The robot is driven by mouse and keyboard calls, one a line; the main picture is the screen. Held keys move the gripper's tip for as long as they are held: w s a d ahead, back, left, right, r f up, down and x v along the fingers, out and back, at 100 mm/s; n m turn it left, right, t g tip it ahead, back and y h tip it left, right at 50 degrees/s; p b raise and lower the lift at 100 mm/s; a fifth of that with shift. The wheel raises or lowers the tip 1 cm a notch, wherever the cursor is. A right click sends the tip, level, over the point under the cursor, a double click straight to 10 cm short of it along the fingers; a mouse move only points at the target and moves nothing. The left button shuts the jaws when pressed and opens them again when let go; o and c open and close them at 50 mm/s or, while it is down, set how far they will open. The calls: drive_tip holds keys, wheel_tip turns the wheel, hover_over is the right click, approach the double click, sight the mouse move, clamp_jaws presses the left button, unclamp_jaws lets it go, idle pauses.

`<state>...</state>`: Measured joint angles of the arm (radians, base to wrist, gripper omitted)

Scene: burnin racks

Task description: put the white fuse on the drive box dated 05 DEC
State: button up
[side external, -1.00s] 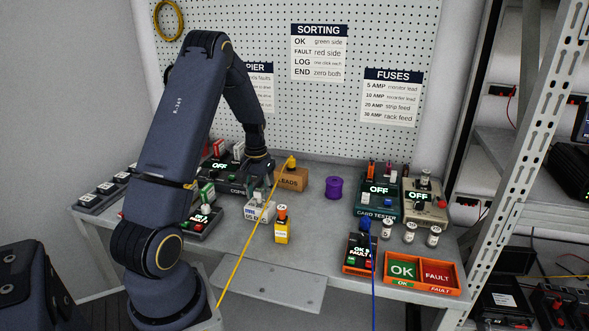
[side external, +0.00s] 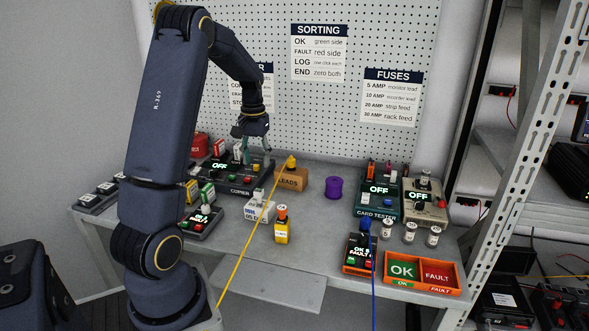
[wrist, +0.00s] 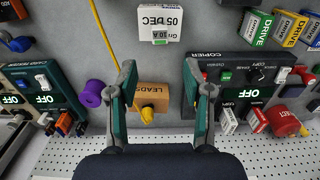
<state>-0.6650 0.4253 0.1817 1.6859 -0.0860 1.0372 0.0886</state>
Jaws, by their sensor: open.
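The white drive box dated 05 DEC (wrist: 160,20) is at the top middle of the wrist view. In the side view it is the white box (side external: 259,213) on the bench front, with a pale cap on top. Several small white cylinders (side external: 410,232) stand at the right of the bench, one marked 5. I cannot tell which piece is the white fuse. My gripper (side external: 257,152) is open above the bench, by the right end of the copier. In the wrist view its fingers (wrist: 163,85) are apart and empty, with the LEADS box (wrist: 151,98) seen between them.
The copier (side external: 240,178) stands behind the 05 DEC box, with other drive boxes (side external: 206,194) to its front left. A yellow cable (side external: 250,255) crosses the bench. A yellow box (side external: 282,232), purple spool (side external: 333,188), card tester (side external: 378,203) and orange sorting tray (side external: 420,288) stand rightward.

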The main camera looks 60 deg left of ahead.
drive_tip(key=d+r+m+t, duration=0.2)
drive_tip(key=d+r, duration=0.3)
drive_tip(key=d, duration=0.5)
drive_tip(key=d+r+m+t, duration=0.1)
drive_tip(key=d+r+m, duration=0.3)
drive_tip(key=d, duration=0.5)
drive_tip(key=s+d+m+t, duration=0.2)
drive_tip(key=s+d+m, duration=0.1)
drive_tip(key=s+d, duration=0.6)
drive_tip(key=d+r, duration=0.1)
drive_tip(key=d, duration=0.1)
drive_tip(key=shift+s+d+t, duration=0.3)
drive_tip(key=shift+d, duration=0.1)
